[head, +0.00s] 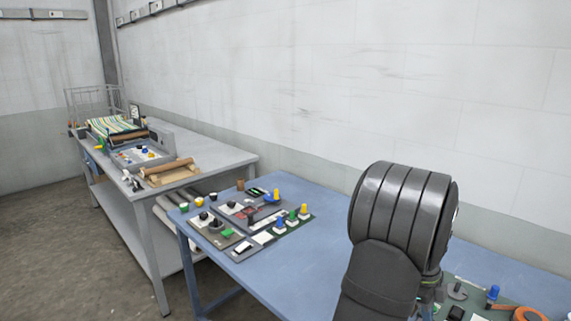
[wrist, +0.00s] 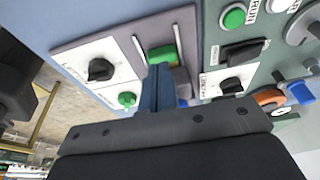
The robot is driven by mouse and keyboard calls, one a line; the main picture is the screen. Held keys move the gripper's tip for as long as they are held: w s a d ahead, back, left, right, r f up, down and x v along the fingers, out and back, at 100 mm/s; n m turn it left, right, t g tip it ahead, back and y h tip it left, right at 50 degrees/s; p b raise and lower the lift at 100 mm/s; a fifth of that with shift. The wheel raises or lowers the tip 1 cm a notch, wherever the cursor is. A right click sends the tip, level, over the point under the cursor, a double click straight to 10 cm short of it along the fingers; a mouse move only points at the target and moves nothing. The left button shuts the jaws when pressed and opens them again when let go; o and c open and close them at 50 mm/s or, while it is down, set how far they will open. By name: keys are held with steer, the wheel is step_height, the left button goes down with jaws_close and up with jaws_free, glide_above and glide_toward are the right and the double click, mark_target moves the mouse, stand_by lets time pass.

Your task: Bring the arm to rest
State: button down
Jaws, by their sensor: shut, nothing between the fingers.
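My gripper (wrist: 158,88) shows in the wrist view with its narrow blue-grey fingers together and nothing between them. It points over a light control panel, with its tips near a green block (wrist: 163,56). I cannot tell whether the tips touch it. A black knob (wrist: 100,69) and a green button (wrist: 127,99) lie to the left of the fingers. In the head view my dark arm stands bent over the right part of the blue table (head: 320,249), and the gripper is hidden.
Panels with switches and coloured knobs (head: 228,233) cover the blue table's left part. A green panel with an orange ring (head: 528,314) is at lower right. A grey bench (head: 205,152) holds the press (head: 140,151) and brown rolls (head: 170,170). The wall (head: 300,90) runs behind.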

steer(key=shift+a+r, duration=0.1)
steer(key=shift+r, duration=0.15)
steer(key=shift+w, duration=0.1)
steer(key=shift+x, duration=1.85)
steer(key=c, duration=2.2)
jaws_free()
